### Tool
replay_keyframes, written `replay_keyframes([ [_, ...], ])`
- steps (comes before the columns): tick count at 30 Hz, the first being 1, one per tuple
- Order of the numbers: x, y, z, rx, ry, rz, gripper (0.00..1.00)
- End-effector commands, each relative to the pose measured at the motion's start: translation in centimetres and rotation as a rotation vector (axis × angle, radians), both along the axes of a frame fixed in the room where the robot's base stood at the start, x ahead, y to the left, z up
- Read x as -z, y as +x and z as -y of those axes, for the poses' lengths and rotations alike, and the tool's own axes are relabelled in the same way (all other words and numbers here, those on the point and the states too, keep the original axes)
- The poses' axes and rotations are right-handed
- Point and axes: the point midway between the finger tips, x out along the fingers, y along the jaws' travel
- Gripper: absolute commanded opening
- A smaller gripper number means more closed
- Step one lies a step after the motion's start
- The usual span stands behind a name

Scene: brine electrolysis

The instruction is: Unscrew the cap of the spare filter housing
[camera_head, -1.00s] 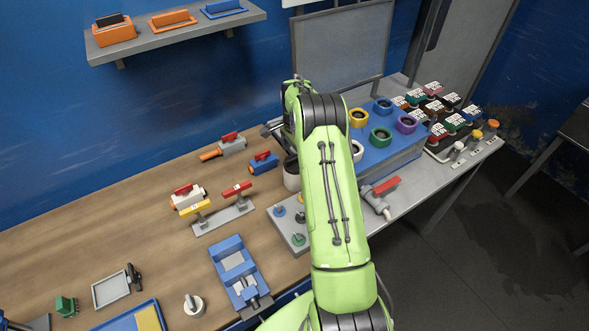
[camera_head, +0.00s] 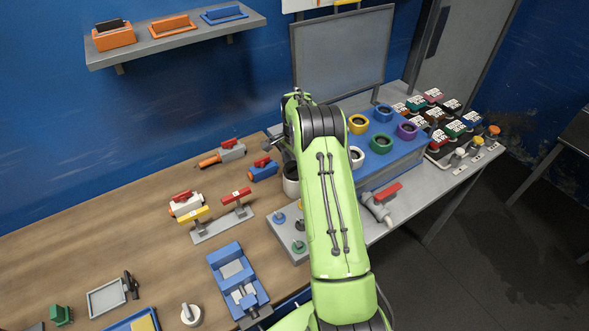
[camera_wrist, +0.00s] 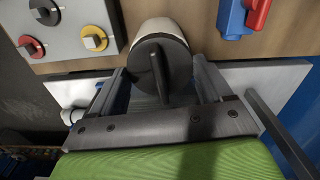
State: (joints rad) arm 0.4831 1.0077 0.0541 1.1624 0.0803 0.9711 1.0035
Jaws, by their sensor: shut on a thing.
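The spare filter housing looks like the white cylinder with a dark round cap, seen in the wrist view. The cap (camera_wrist: 172,82) faces the camera and has a raised straight fin across its middle. The white body (camera_wrist: 160,29) shows beyond it. My gripper (camera_wrist: 160,75) has one finger on each side of the cap and is shut on it; the exact contact is hard to see. In the head view the white housing body (camera_head: 291,187) stands on the bench, partly hidden by my green arm, which also hides most of my gripper.
A grey panel with coloured knobs (camera_head: 300,247) is close to the housing. A blue valve block (camera_head: 263,171) lies to its left. A blue stand with coloured rings (camera_head: 390,157) and a red-handled valve (camera_head: 380,203) are on the right.

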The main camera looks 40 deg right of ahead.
Motion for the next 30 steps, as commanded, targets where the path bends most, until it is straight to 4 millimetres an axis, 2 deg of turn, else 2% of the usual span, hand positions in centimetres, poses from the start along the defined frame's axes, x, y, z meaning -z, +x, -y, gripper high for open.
replay_keyframes([
  [3,-0.01,0.02,0.02,-0.256,-0.002,0.000,0.42],
  [5,-0.02,0.05,-0.02,-0.349,-0.001,0.000,0.42],
  [7,-0.04,0.04,-0.01,-0.398,-0.001,0.000,0.42],
  [14,-0.07,0.05,-0.02,-0.409,-0.001,0.001,0.42],
  [22,-0.05,0.05,0.01,-0.871,-0.002,0.001,0.42],
  [30,-0.10,0.07,-0.02,-0.905,-0.001,0.002,0.42],
])
